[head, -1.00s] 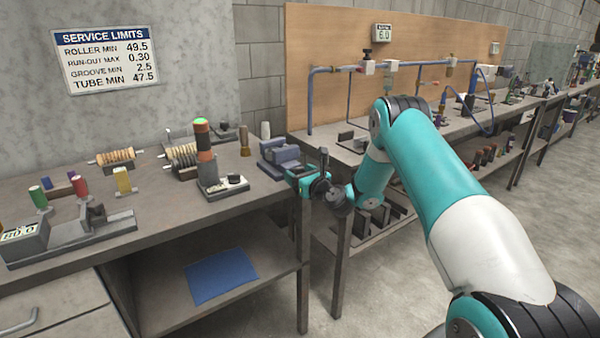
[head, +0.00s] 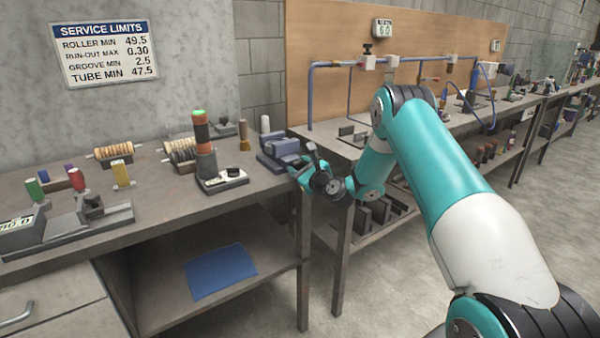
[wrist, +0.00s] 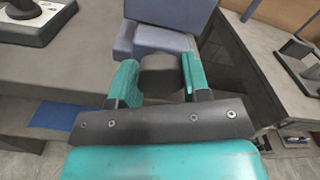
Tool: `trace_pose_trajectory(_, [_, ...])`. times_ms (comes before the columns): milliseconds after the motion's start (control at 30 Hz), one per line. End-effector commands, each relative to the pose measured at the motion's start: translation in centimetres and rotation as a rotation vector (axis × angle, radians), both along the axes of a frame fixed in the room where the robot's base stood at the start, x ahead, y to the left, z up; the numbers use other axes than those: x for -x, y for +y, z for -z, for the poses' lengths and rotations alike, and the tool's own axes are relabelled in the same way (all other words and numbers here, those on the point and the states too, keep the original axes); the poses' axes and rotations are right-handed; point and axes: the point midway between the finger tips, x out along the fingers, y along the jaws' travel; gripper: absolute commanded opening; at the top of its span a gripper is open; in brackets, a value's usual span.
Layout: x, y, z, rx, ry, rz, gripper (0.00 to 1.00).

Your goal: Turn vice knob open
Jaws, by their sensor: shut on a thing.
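The blue-grey vice (head: 278,150) sits at the right end of the near bench, by its front corner. In the wrist view the vice body (wrist: 165,25) is at the top, straight ahead of my gripper. The dark round vice knob (wrist: 161,76) lies between my two teal fingers, with a finger on each side. My gripper (head: 300,170) is shut on the knob at the bench edge; it fills the middle of the wrist view (wrist: 158,82). In the head view the knob is hidden by my fingers and wrist.
A device with a dark and orange column (head: 203,145) stands left of the vice. Rollers on a stand (head: 180,150) are behind it. A blue cloth (head: 220,271) lies on the lower shelf. A second bench with blue pipework (head: 310,95) stands to the right, across a narrow gap.

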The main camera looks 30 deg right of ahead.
Motion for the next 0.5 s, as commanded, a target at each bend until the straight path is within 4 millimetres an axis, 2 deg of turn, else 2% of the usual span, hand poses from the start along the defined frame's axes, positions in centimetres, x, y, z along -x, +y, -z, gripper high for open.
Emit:
trace_pose_trajectory(267, [-0.03,0.01,-0.1,0.008,-0.001,0.0,0.2])
trace_pose_trajectory(300, [-0.03,0.01,-0.1,0.007,-0.001,0.0,0.5])
trace_pose_trajectory(400, [-0.02,0.01,-0.1,0.007,-0.001,0.0,0.69])
trace_pose_trajectory(500, [-0.02,0.02,-0.08,0.006,-0.001,0.0,0.69])
